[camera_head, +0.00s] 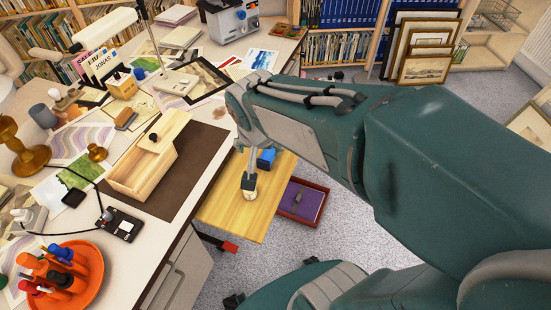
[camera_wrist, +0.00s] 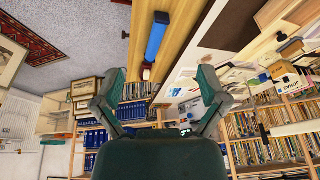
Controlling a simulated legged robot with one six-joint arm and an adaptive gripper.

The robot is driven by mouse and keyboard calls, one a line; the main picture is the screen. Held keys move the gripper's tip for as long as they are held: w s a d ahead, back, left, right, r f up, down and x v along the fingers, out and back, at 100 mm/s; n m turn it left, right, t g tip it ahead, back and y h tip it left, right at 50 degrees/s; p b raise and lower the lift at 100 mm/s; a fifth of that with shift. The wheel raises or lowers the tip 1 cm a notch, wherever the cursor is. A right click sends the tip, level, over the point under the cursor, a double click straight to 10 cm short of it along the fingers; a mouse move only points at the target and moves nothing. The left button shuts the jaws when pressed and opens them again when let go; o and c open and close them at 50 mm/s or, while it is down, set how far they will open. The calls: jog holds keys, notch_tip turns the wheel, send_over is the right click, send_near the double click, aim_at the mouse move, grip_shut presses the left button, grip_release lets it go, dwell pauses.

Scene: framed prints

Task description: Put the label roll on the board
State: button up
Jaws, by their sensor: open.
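A pale wooden board (camera_head: 235,215) juts out beside the desk, and it also shows in the wrist view (camera_wrist: 182,25). A blue, roughly cylindrical thing (camera_head: 266,159) is on it, partly hidden by my arm. It shows as a long blue shape in the wrist view (camera_wrist: 157,36). A small cream piece (camera_head: 250,194) shows on or just above the board, below a dark block. I cannot tell which of these, if any, is the label roll. My gripper (camera_wrist: 160,82) is open, its two fingers spread with nothing visible between them.
The desk (camera_head: 205,150) is crowded. An open wooden box (camera_head: 140,172) lies on a brown mat, and an orange dish of tools (camera_head: 62,275) is at the front left. A red tray (camera_head: 315,205) with a purple base is right of the board. Carpet lies beyond.

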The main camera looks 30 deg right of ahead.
jog(key=s+r+n+t+y, duration=0.1)
jog(key=s+r+n+t, duration=0.1)
jog(key=s+r+n, duration=0.3)
jog(key=s+n, duration=0.1)
jog(key=s, duration=0.3)
jog(key=shift+a+r, duration=0.15)
jog(key=shift+r, duration=0.2)
dwell(0.6)
